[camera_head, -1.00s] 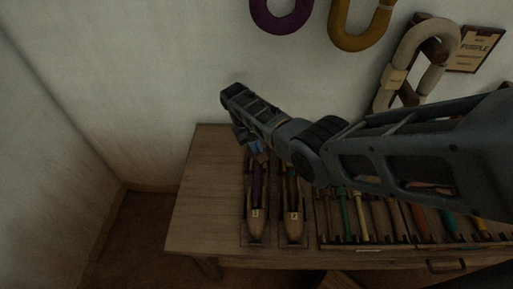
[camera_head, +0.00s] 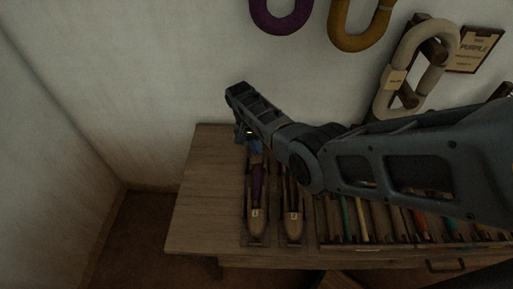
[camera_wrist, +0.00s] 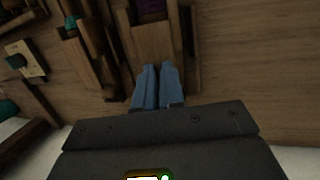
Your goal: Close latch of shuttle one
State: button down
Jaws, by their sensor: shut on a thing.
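Shuttle one (camera_head: 257,228) is a pale wooden boat shape with a purple pirn in it and a small number tag. It lies at the left of the table, and its end with some purple also shows in the wrist view (camera_wrist: 153,42). My gripper (camera_head: 254,149) is at the shuttle's far, wall-side end. In the wrist view its blue fingers (camera_wrist: 158,68) are nearly together over this wooden end. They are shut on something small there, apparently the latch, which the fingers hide. I cannot tell the latch's angle.
Shuttle two (camera_head: 293,229) lies close on the right, parallel. A tray (camera_head: 367,247) of several coloured sticks is further right. The wooden table (camera_head: 197,215) is bare at the left. Purple (camera_head: 281,22), mustard (camera_head: 345,38) and cream (camera_head: 389,98) yarn hanks hang on the wall.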

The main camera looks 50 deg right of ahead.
jog(key=c, duration=1.5)
grip_release()
jog(key=v, duration=0.7)
jog(key=shift+r, duration=0.35)
jog(key=shift+w, duration=0.15)
